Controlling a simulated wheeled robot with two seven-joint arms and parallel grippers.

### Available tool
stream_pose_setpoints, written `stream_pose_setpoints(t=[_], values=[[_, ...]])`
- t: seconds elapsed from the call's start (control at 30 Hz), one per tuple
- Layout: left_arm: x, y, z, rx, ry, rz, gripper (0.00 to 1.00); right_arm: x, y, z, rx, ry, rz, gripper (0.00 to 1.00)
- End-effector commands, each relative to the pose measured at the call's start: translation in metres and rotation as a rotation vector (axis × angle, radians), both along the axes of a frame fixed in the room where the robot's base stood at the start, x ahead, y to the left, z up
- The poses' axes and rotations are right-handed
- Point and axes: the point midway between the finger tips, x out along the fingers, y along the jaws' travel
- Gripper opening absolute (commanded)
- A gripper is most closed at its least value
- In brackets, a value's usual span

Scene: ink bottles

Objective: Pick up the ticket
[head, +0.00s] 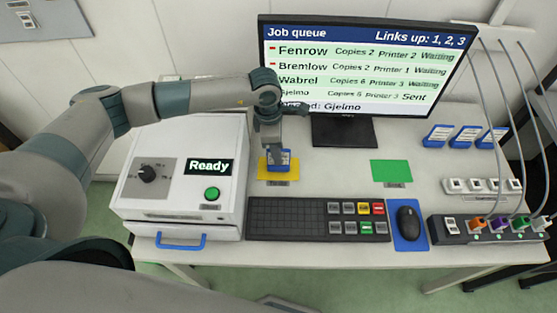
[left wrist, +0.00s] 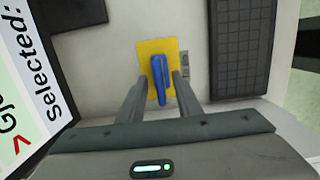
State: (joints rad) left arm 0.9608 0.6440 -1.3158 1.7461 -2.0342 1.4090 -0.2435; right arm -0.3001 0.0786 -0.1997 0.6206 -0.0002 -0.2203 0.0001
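A blue-framed ticket (head: 284,161) stands on the yellow mat (head: 264,174) between the printer and the keyboard. It also shows in the left wrist view as a blue shape (left wrist: 159,72) over the yellow mat (left wrist: 171,46). My left gripper (head: 273,150) points down at the ticket, with its fingertips low over the mat. In the left wrist view the fingers of this gripper (left wrist: 159,80) are apart, one on each side of the ticket, with gaps showing. The gripper partly hides the ticket in the head view. My right gripper is out of view.
A white printer (head: 230,137) with a "Ready" display stands left. A monitor (head: 345,131) stands behind the mat. The keyboard (head: 285,215) and mouse (head: 408,217) are in front. A green mat (head: 391,171) looks empty. Several blue-framed cards (head: 465,138) stand back right.

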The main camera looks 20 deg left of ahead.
Motion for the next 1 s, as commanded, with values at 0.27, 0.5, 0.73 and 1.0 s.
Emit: stream_pose_setpoints(t=[0.27, 0.5, 0.73, 1.0], values=[[0.001, -0.003, -0.023, 0.000, -0.001, 0.000, 0.31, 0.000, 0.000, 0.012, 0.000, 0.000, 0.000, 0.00], [0.001, -0.003, -0.024, 0.000, -0.001, 0.000, 0.31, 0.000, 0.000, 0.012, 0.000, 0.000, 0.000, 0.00], [0.001, -0.003, -0.024, 0.000, -0.001, 0.000, 0.29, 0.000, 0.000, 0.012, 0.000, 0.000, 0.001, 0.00], [0.001, -0.003, -0.024, 0.000, -0.001, 0.000, 0.00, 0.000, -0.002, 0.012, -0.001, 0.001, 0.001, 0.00]])
